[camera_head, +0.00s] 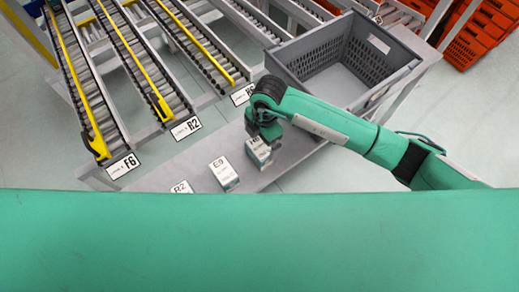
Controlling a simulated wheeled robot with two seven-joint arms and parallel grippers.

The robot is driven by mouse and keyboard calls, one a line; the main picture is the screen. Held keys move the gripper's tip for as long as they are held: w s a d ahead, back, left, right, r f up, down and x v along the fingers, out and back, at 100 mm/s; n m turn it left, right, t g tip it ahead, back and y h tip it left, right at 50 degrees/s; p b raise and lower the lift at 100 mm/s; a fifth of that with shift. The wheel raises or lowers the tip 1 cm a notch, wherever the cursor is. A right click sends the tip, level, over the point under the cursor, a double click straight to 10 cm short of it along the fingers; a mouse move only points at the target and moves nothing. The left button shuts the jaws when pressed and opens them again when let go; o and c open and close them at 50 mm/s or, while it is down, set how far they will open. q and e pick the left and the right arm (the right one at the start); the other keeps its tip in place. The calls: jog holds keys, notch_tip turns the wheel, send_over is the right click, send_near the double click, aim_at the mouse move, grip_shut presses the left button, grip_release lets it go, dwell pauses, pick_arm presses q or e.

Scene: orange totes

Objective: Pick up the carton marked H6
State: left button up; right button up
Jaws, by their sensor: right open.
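A small pale carton (259,156) stands on the grey table, its top label mostly hidden by my right gripper, so I cannot read it fully. My right gripper (263,138) is open and points down right over this carton. Whether its fingers are beside the carton or still above it I cannot tell. A carton marked E9 (224,174) stands just left of it. A carton that seems marked R2 (181,187) is further left, mostly hidden behind my green body part. My left gripper is not in view.
A grey crate (290,67) stands empty behind my right arm. Roller lanes with signs E6 (123,166), R2 (186,127) and a partly hidden one (242,94) end at the table (190,160). Orange totes (482,38) are stacked at top right.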

aim_at(259, 146)
notch_tip(259, 146, down, 3)
jog(key=shift+s+a+r, duration=0.1)
jog(key=shift+a+r, duration=0.05)
jog(key=shift+r, duration=0.05)
jog(key=shift+f+p, duration=0.2)
jog(key=shift+p, duration=0.25)
jog(key=f, duration=0.1)
jog(key=f+p, duration=0.2)
jog(key=f, duration=0.1)
jog(key=shift+s, duration=0.25)
jog(key=shift+a+f, duration=0.1)
jog(key=shift+f, duration=0.3)
jog(key=c, duration=1.1)
jog(key=shift+c, duration=0.2)
jog(key=shift+r, duration=0.1)
